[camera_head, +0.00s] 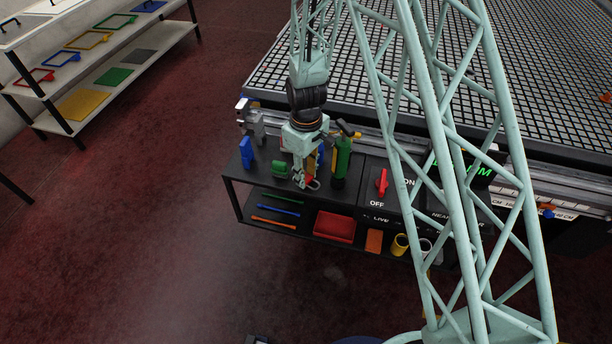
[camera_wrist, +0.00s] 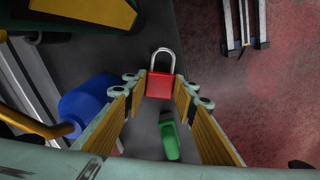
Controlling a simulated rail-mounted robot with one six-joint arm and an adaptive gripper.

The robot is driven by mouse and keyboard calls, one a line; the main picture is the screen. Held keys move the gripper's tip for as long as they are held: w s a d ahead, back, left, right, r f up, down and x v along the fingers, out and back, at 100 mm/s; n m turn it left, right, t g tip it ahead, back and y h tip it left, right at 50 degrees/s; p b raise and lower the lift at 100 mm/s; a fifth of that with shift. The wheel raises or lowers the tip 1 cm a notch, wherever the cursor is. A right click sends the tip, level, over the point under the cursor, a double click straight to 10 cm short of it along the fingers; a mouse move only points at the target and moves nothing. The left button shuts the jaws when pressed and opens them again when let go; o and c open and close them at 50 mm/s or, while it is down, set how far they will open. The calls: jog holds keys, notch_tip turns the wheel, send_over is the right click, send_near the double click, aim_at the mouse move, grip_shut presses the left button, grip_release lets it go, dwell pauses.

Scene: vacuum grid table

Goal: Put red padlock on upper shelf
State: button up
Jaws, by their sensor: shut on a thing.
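The red padlock (camera_wrist: 159,84) with its silver shackle sits between the fingertips of my gripper (camera_wrist: 160,90) in the wrist view. My gripper is shut on its red body, and the shackle points away. In the head view my gripper (camera_head: 303,182) hangs at the upper shelf (camera_head: 260,182), a black board along the table's edge.
A green object (camera_head: 280,169) and a blue object (camera_head: 246,153) stand left of my gripper. A green bottle (camera_head: 341,162) stands close on the right, before a red switch (camera_head: 382,182). The lower shelf holds a red tray (camera_head: 334,227), an orange block (camera_head: 374,241) and a yellow cup (camera_head: 399,244).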

jog(key=shift+f, duration=0.15)
jog(key=o, duration=0.9)
jog(key=shift+r, duration=0.25)
jog(key=shift+r+p, duration=1)
jog(key=shift+r, duration=4.95)
